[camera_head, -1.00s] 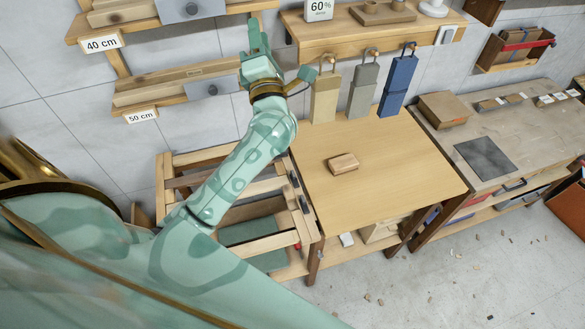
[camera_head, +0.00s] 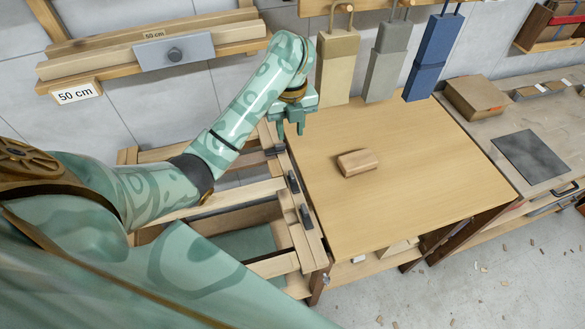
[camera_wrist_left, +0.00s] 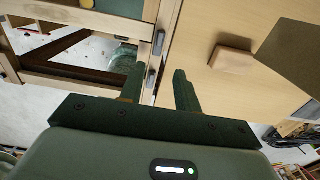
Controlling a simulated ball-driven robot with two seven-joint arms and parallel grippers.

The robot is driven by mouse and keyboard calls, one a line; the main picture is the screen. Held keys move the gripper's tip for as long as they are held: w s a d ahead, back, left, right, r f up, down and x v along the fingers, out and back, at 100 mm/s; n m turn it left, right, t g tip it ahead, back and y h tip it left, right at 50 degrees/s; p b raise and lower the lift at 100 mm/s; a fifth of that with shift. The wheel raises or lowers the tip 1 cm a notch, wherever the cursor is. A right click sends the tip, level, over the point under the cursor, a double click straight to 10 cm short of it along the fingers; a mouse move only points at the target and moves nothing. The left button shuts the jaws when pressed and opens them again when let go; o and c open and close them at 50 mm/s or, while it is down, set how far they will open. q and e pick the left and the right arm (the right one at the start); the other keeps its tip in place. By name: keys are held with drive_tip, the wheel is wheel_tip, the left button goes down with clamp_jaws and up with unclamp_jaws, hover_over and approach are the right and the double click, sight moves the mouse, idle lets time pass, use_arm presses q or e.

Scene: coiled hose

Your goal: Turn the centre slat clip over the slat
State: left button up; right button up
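The centre slat clip (camera_head: 293,182) is a small dark bar on the rail (camera_head: 312,244) along the right side of the wooden frame. It lies lengthwise along the rail, beside the right end of the middle slat (camera_head: 238,194). The near clip (camera_head: 306,215) lies the same way; the far clip (camera_head: 275,150) sits crosswise. My left gripper (camera_head: 291,132) is open and empty, fingers down, above the rail near the far clip. In the left wrist view, the centre clip (camera_wrist_left: 151,78) shows between the open fingers (camera_wrist_left: 158,86), apart from them. My right gripper is out of view.
A table (camera_head: 420,190) adjoins the rail on the right, with a small wooden block (camera_head: 357,162) on it. Beige (camera_head: 336,70), grey (camera_head: 388,65) and blue (camera_head: 433,55) pieces hang behind the table. A shelf labelled 50 cm (camera_head: 78,93) is at the upper left.

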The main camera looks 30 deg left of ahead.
sight(291, 172)
use_arm(q)
wheel_tip(291, 172, down, 16)
drive_tip(key=b, duration=0.8)
drive_tip(key=shift+w+b, duration=0.15)
drive_tip(key=shift+b, duration=0.15)
drive_tip(key=shift+f, duration=0.7)
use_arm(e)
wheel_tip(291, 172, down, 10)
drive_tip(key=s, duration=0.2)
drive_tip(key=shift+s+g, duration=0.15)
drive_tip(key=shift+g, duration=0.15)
use_arm(q)
clamp_jaws()
